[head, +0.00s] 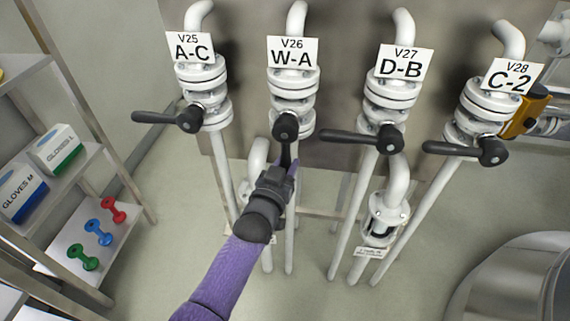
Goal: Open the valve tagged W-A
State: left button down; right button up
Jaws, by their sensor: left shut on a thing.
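The valve tagged V26 W-A (292,53) is the second from the left in a row of white flanged pipes. Its black lever handle (285,127) has its hub on the pipe and points down toward me, in line with the pipe. My left gripper (286,168) is shut on the lower part of this handle, and its fingers partly hide the handle's end. My purple-sleeved left arm comes up from the bottom of the head view. My right gripper is not in view.
Neighbouring valves A-C (193,48), D-B (404,63) and C-2 (511,77) have black levers pointing left, across their pipes. A shelf (100,180) with glove boxes and small dumbbell-shaped things stands at left. A rounded metal vessel (515,285) is at lower right.

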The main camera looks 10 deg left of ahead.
pick_arm(q)
jog(key=shift+d+f, duration=0.1)
jog(key=shift+f, duration=0.1)
jog(key=shift+c, duration=2.2)
grip_release()
jog(key=shift+r, duration=0.1)
